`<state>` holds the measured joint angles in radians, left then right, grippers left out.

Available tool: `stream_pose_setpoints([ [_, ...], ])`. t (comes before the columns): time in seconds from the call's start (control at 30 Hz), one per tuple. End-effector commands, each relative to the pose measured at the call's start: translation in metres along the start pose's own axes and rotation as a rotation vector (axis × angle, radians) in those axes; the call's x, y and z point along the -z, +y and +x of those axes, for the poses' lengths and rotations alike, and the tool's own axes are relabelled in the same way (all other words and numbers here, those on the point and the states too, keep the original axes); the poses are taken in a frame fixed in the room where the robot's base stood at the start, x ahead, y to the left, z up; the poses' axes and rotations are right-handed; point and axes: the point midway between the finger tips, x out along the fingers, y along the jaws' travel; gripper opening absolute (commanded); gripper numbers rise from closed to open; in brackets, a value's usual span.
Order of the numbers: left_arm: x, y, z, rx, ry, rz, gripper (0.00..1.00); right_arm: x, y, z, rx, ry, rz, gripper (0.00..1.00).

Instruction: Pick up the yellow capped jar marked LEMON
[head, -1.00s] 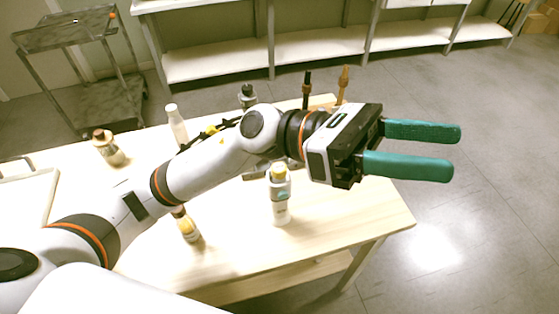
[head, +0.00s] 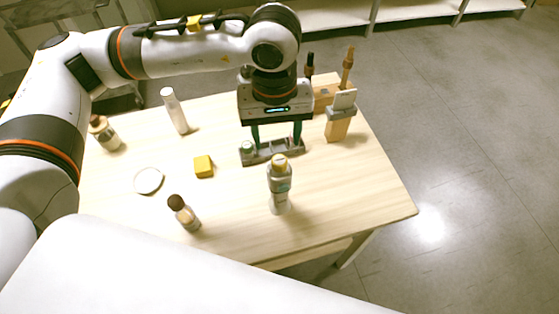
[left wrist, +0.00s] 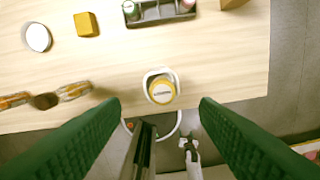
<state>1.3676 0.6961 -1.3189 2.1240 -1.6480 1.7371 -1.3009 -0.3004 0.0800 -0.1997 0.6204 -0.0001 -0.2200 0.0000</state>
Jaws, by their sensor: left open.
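The yellow-capped jar (head: 279,187) stands upright near the table's front edge in the head view. In the left wrist view I look down on its yellow cap (left wrist: 161,91); small lettering shows on it but is too blurred to read surely. My left gripper (head: 276,138) points down, open and empty, above the table behind the jar in the head view. In the left wrist view its green fingers (left wrist: 160,103) are spread wide, with the cap between and slightly beyond their tips. My right gripper is not in view.
A grey rack (head: 262,157) with small bottles stands behind the jar. A yellow block (head: 203,166), a white disc (head: 148,180) and a brown-capped bottle (head: 184,212) lie or stand left. A white bottle (head: 174,111) and wooden holder (head: 339,122) stand farther back. Table right of the jar is clear.

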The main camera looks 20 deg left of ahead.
Motion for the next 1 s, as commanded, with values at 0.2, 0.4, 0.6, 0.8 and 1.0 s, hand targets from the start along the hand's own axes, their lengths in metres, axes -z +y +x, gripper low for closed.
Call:
stream_pose_setpoints([
  [0.2, 0.001, -0.001, 0.016, 0.002, 0.002, -0.001, 0.56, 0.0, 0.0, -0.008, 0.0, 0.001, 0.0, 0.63],
  [0.4, 0.005, -0.002, 0.041, -0.002, 0.006, -0.001, 0.56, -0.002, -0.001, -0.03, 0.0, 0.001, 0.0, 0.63],
  [0.6, 0.004, -0.002, 0.065, 0.002, 0.003, -0.001, 0.56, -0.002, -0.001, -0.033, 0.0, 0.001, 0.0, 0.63],
  [0.8, 0.004, -0.003, 0.068, 0.003, 0.001, -0.001, 0.56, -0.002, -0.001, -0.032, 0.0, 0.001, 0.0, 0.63],
  [1.0, 0.004, -0.003, 0.067, 0.003, 0.002, -0.001, 0.29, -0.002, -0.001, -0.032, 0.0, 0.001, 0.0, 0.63],
])
